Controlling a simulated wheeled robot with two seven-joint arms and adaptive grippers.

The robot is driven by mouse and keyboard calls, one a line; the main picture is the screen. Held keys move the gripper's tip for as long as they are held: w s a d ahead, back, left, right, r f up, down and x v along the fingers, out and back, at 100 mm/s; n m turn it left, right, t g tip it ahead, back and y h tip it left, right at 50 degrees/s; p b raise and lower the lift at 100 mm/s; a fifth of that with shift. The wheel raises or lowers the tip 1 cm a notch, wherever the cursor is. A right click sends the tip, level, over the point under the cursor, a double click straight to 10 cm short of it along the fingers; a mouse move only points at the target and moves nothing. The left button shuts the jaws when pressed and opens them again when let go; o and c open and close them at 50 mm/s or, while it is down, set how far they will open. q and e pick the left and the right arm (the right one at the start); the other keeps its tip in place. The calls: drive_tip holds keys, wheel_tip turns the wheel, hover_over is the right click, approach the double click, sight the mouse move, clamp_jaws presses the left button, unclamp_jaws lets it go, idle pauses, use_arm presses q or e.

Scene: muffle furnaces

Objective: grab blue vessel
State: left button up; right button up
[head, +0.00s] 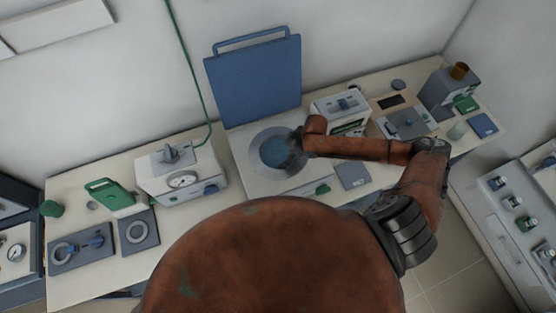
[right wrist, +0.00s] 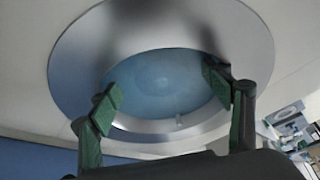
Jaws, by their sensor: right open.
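The blue vessel (head: 275,153) sits inside a round grey metal ring (head: 256,146) on a white furnace body, in the middle of the bench. In the right wrist view the vessel (right wrist: 160,75) shows as a smooth blue round surface within the shiny ring (right wrist: 80,62). My right gripper (right wrist: 163,94) is open, with its green-padded fingers apart and overlapping the vessel's near part in the picture. Nothing is between the fingertips; contact with the vessel cannot be told. In the head view my right gripper (head: 297,147) is over the vessel's right side, partly hidden by the arm. My left gripper is out of view.
A raised blue lid panel (head: 253,80) stands behind the ring. A white device with a dial (head: 181,176) is to the left, and another white device (head: 340,108) is to the right. A grey box (head: 449,92) with a brown cylinder stands at the far right.

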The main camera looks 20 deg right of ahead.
sight(281, 156)
drive_tip(key=shift+w+a+f, duration=0.15)
drive_tip(key=shift+a+f, duration=0.05)
drive_tip(key=shift+f, duration=0.35)
drive_tip(key=p+x, duration=0.1)
drive_tip(key=x, duration=0.3)
drive_tip(key=shift+w+a, duration=0.2)
drive_tip(key=shift+f+p, duration=0.3)
drive_tip(key=shift+f, duration=0.1)
drive_tip(key=shift+c, duration=0.8)
drive_tip(key=c, duration=1.4)
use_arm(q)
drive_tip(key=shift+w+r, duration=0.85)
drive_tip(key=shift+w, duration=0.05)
use_arm(e)
drive_tip(key=shift+w, duration=0.1)
drive_tip(key=shift+c, duration=0.6)
